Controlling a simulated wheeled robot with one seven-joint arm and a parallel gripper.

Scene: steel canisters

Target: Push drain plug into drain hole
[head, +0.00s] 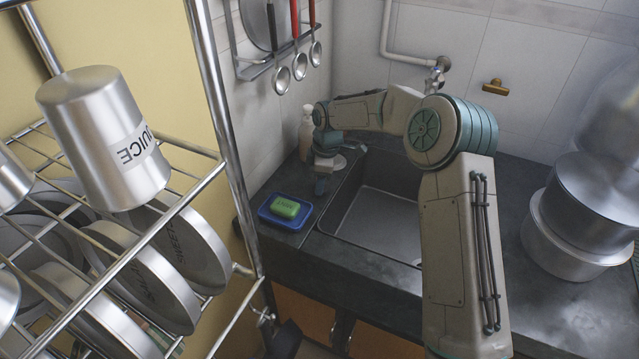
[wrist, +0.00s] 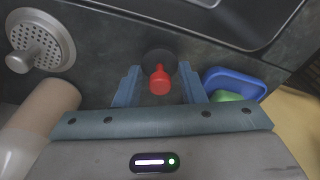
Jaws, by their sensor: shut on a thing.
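The drain plug (wrist: 160,80) has a dark round body and a red knob and shows between my fingers in the wrist view. My gripper (wrist: 158,72) is shut on it, one blue-grey finger at each side. In the head view my gripper (head: 320,187) is over the dark counter, just left of the sink (head: 372,215); the plug cannot be made out there. The sink's rim also shows at the upper right of the wrist view (wrist: 240,35). No drain hole is visible; my arm hides part of the sink.
A blue dish (head: 272,220) with green soap (head: 286,206) sits close by on the counter. A perforated metal disc with a knob (wrist: 40,42) and a soap bottle (head: 305,137) are behind. Steel pots (head: 590,205) stand right; a dish rack (head: 205,190) stands left.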

